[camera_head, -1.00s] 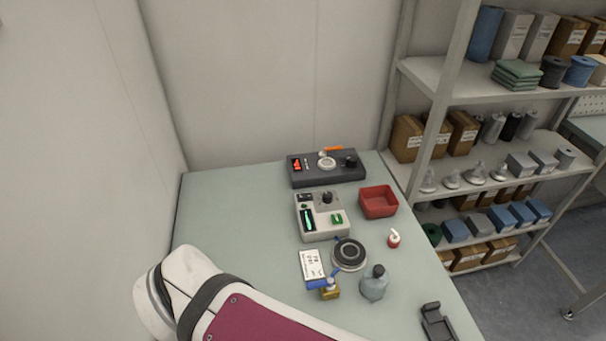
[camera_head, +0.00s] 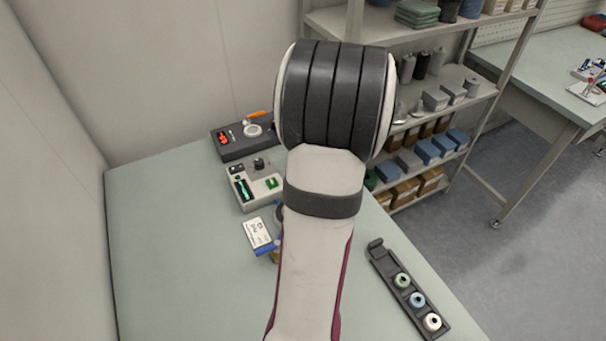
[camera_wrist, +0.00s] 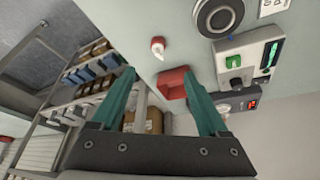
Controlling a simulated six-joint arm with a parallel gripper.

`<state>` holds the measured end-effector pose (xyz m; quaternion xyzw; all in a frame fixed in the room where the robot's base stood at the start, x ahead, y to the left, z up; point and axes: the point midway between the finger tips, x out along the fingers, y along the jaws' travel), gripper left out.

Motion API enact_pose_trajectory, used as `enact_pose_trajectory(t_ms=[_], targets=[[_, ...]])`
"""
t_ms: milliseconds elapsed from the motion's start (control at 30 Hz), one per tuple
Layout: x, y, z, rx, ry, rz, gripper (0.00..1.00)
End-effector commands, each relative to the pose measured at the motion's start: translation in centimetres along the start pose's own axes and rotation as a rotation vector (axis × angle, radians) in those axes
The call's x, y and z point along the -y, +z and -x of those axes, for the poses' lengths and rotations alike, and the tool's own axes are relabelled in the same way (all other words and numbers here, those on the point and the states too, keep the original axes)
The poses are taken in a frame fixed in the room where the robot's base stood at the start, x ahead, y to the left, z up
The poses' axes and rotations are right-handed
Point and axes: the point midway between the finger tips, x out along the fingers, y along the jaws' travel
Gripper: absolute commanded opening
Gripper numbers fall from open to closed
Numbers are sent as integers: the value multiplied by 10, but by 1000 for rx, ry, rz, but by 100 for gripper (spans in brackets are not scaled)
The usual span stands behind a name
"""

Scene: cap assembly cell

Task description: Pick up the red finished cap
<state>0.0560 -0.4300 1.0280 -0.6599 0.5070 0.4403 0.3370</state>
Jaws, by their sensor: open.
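My gripper (camera_wrist: 160,76) shows in the wrist view with its two green fingers wide apart and nothing between them. A small red and white piece (camera_wrist: 158,46) stands on the pale green table beyond the fingertips, near the red bin (camera_wrist: 172,84). It is the likeliest red cap, but I cannot tell for sure. In the head view my arm covers this piece and the bin, and my gripper's fingers are not visible there. A dark rack (camera_head: 408,289) at the table's right holds a green cap (camera_head: 402,280), a blue cap (camera_head: 417,300) and a white cap (camera_head: 432,321).
A grey device (camera_head: 240,185) and a dark device (camera_head: 232,151) stand at the table's back. A white label card (camera_head: 258,232) lies in front. A round dark-topped disc (camera_wrist: 219,14) shows in the wrist view. Shelves (camera_head: 470,75) stand behind the table. The table's left side is clear.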

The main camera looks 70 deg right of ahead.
Motion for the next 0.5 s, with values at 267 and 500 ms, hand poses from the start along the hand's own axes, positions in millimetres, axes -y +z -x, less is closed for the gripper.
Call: enact_pose_trajectory(t_ms=[267, 500], targets=[[1, 2, -76, 5, -2, -2, 78], [-3, 1, -113, 5, -1, -3, 78]])
